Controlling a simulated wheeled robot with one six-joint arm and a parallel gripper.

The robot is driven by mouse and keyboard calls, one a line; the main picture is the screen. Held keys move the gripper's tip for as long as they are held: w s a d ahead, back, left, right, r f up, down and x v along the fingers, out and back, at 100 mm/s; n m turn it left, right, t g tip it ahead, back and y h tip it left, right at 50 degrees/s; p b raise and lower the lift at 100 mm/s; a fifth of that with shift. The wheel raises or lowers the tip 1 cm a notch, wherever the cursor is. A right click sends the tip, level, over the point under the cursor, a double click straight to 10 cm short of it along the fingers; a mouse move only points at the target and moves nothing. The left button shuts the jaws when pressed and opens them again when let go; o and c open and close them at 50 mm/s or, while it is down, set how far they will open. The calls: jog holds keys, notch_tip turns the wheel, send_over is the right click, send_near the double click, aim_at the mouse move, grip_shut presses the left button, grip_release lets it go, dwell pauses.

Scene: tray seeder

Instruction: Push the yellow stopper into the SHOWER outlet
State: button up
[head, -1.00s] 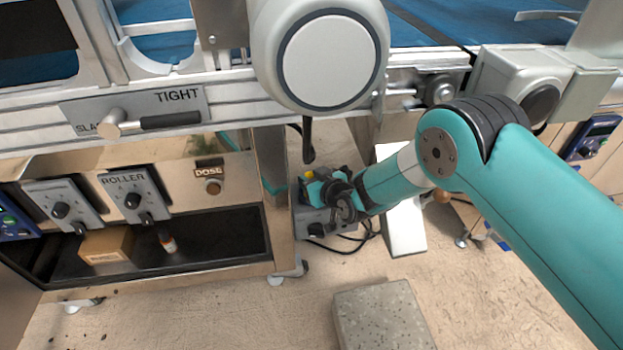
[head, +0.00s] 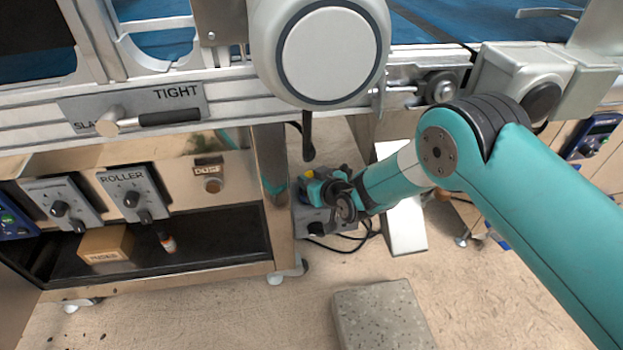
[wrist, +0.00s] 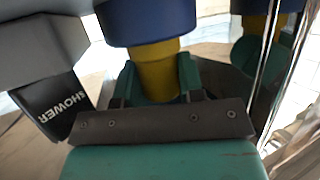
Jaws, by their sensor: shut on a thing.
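The yellow stopper (wrist: 158,80) is between the two teal fingers of my gripper (wrist: 160,88) in the wrist view. My gripper is shut on it. A wider blue round part (wrist: 150,22) is directly above the yellow in the picture and meets it; how deep the yellow goes into it cannot be told. A black plate reading SHOWER (wrist: 60,108) is just left of the gripper. In the head view my gripper (head: 318,190) is low beside a grey unit (head: 325,222), below the machine frame; the wrist partly hides the fingertips.
A shiny steel panel (wrist: 270,70) stands close on the right in the wrist view and mirrors the yellow and blue parts. In the head view a steel leg (head: 270,170) is left of my gripper, and a black cable (head: 345,248) lies on the floor.

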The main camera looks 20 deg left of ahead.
jog(key=shift+f, duration=0.3)
jog(key=o, duration=1.1)
jog(key=shift+c, duration=0.2)
